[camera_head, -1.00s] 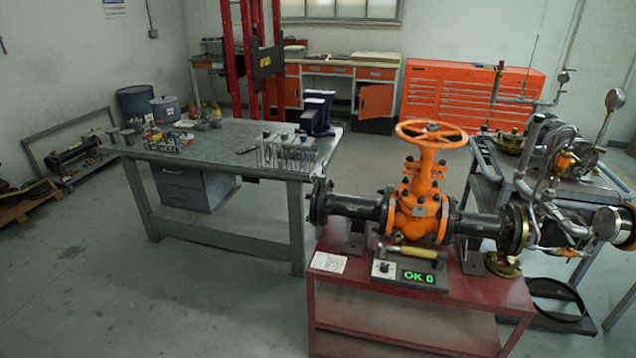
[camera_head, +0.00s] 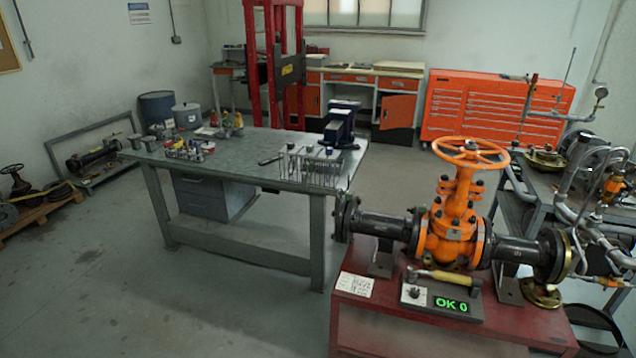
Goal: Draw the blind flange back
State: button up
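An orange gate valve (camera_head: 452,235) with an orange handwheel (camera_head: 471,153) stands upright between dark pipe stubs on a red bench (camera_head: 450,328). A dark bolted flange (camera_head: 346,218) closes off the left pipe end. A dark flange with a brass-coloured rim (camera_head: 565,255) is at the right pipe end. A brass-coloured round flange (camera_head: 541,294) lies on the bench below that right end. I cannot tell for certain which of these is the blind flange. My gripper is not in view.
A box with a green "OK 0" display (camera_head: 450,304) and a yellow-handled tool (camera_head: 443,277) sit before the valve. A grey worktable (camera_head: 240,155) bears a vise (camera_head: 341,125) and small items. A pipe-laden cart stands right. The floor at front left is clear.

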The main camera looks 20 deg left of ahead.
aim_at(344, 204)
jog(key=i+j+u, duration=0.2)
jog(key=i+j, duration=0.15)
jog(key=j, duration=0.25)
jog(key=i+j+u, duration=0.2)
jog(key=i+j, duration=0.15)
jog(key=j, duration=0.2)
jog(key=i+j+u, duration=0.2)
jog(key=i+j, duration=0.2)
jog(key=i+j+u, duration=0.2)
jog(key=i, duration=0.25)
jog(key=i+j+u, duration=0.15)
jog(key=i, duration=0.3)
jog(key=i+j+u, duration=0.2)
jog(key=i, duration=0.25)
jog(key=i+l+u, duration=0.15)
jog(key=i+l, duration=0.15)
jog(key=i, duration=0.05)
